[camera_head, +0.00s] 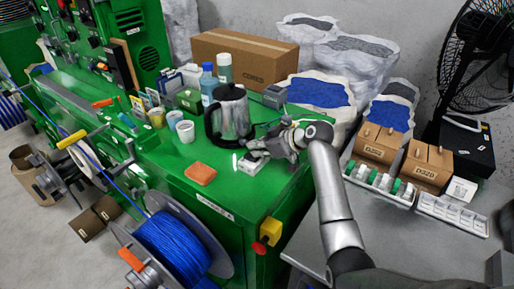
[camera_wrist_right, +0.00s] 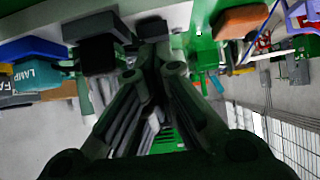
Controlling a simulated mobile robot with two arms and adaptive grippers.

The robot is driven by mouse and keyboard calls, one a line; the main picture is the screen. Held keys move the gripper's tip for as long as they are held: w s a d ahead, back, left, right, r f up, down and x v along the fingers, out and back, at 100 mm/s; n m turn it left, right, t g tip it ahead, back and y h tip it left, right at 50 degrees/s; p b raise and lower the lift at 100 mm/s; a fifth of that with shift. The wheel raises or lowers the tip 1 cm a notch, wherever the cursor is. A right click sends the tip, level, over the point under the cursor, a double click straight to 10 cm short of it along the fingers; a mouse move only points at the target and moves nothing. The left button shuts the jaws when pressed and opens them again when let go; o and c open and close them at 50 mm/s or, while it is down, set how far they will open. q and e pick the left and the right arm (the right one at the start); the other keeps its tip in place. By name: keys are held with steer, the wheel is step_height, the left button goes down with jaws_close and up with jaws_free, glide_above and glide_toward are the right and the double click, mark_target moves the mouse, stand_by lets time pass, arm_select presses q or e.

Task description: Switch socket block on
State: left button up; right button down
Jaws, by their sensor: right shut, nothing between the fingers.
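The socket block is a white strip on the green bench. Its end (camera_head: 250,164) shows in the head view beside my right gripper (camera_head: 258,151), which hides much of the rest. In the right wrist view the white socket block (camera_wrist_right: 48,34) runs across the top, with dark plug-like pieces (camera_wrist_right: 97,53) at it. My right gripper (camera_wrist_right: 153,32) is shut and empty, its fingertips right at the block. I cannot tell whether they touch it. The switch is hidden or too dark to make out. My left gripper is not in view.
A black and steel kettle (camera_head: 231,118) stands close behind my right gripper. An orange block (camera_head: 200,174) lies to the left; cups (camera_head: 185,131) and bottles (camera_head: 208,84) stand farther back. A yellow box with a red button (camera_head: 270,231) is on the bench's front side. The bench top near the orange block is clear.

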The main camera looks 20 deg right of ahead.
steer(key=shift+s+d+f+t+b, duration=0.1)
steer(key=shift+s+f+t+b, duration=0.05)
steer(key=shift+f+b, duration=0.35)
steer(key=shift+s+d+f+t+b, duration=0.15)
steer(key=shift+f+b, duration=0.2)
steer(key=shift+b, duration=0.25)
steer(key=shift+r+y, duration=0.3)
steer(key=shift+r, duration=0.05)
steer(key=shift+w, duration=0.1)
steer(key=shift+w+a+r, duration=0.3)
steer(key=shift+w+a, duration=0.2)
steer(key=shift+w, duration=0.05)
